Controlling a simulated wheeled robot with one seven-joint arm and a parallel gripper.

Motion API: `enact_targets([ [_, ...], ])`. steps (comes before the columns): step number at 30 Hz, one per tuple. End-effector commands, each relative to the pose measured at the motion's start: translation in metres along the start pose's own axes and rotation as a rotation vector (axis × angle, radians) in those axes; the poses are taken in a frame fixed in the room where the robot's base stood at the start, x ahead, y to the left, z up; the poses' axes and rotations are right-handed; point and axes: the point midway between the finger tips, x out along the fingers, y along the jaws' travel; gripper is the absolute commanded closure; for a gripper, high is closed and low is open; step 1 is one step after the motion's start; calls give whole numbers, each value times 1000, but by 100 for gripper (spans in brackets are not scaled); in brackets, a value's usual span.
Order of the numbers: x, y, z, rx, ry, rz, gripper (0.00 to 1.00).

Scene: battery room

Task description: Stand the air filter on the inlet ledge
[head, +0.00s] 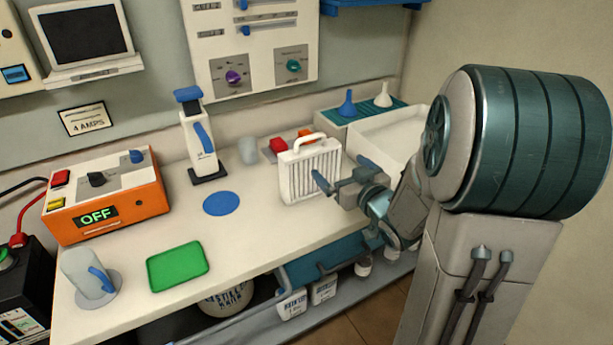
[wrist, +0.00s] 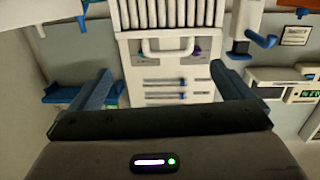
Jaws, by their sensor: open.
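The air filter (head: 308,172) is a white ribbed panel with a handle on top. It stands upright on the bench. My gripper (head: 342,178) is open in front of its right side, and one finger overlaps the filter in the head view. In the wrist view, which looks upside down, the filter (wrist: 170,14) is at the top, beyond my open fingers (wrist: 160,75), with nothing between them. A blue wall ledge (head: 370,3) is cut off at the top of the head view. I cannot tell for sure that it is the inlet ledge.
A red and orange item (head: 280,146) lies just behind the filter. A white tray (head: 365,135) and a rack with funnels (head: 348,105) are behind my gripper. A blue disc (head: 221,203), green tray (head: 178,266) and orange charger (head: 107,195) are to the left.

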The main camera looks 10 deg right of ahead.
Motion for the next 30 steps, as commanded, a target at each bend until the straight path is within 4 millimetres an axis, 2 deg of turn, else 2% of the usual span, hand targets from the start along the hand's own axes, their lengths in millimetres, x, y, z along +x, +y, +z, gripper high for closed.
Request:
enact_targets([
  [1,0,-1,7,12,22,-17,0],
  [7,7,-5,5,30,75,-56,0],
  [18,73,-9,-2,30,77,-57,0],
  [26,92,-10,-5,29,76,-55,0],
  [30,113,-12,-10,30,77,-56,0],
])
